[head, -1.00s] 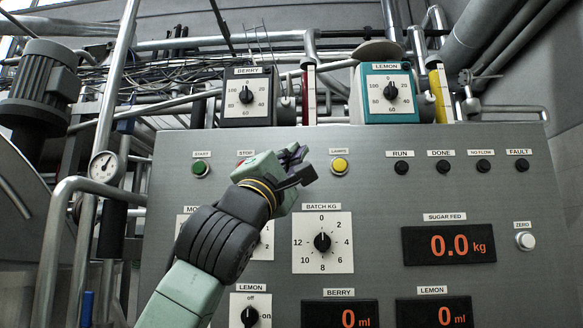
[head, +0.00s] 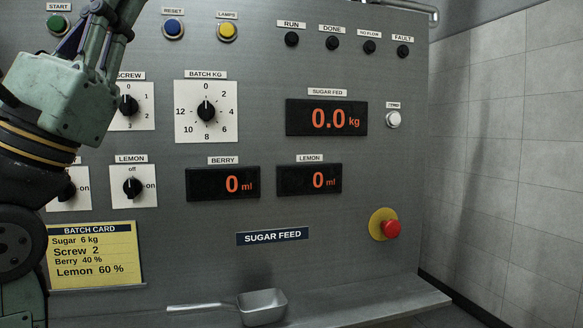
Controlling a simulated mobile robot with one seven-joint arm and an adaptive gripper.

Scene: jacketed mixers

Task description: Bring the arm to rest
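My gripper (head: 112,22) is at the upper left of the head view, pointing up in front of the control panel (head: 370,225). Its tips run to the top edge of the picture, so I cannot tell whether it is open or shut. I see nothing held in it. My gripper and arm cover the stop button's place and part of the screw dial (head: 128,104). The batch kg dial (head: 206,111) points to 0. The lemon switch (head: 133,187) points up to off. The sugar fed display (head: 327,117) reads 0.0 kg.
A metal scoop (head: 262,306) lies on the ledge (head: 400,298) below the panel. A red emergency button (head: 391,228) sticks out at the right. The yellow batch card (head: 94,256) is at the lower left. The space before the panel's middle and right is clear.

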